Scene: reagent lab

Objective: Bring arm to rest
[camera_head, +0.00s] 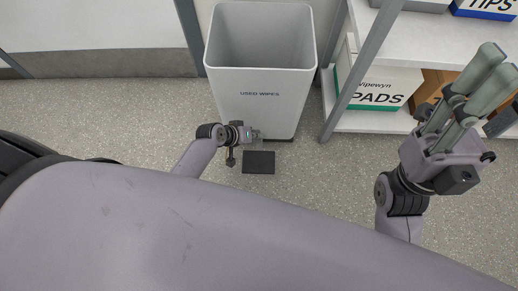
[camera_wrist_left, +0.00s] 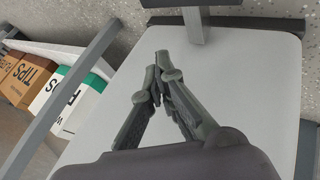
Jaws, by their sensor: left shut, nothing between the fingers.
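My left gripper (camera_head: 257,135) hangs low in front of the grey bin's lower front, seen small from above in the head view. In the left wrist view its two fingers (camera_wrist_left: 158,68) lean together and meet near the tips, with nothing between them. My right gripper (camera_head: 494,68) is raised at the right of the head view, its fingers pointing up and right, in front of the shelf. Its fingers lie close side by side at this angle, so its opening is unclear. I see nothing held in it.
The open grey bin (camera_head: 262,98) marked "USED WIPES" stands at the back centre, with a dark plate (camera_head: 258,164) in front. A white shelf unit (camera_head: 437,42) at the right holds a PADS box (camera_head: 376,86) and other boxes. Speckled floor (camera_head: 130,120) is clear left of the bin.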

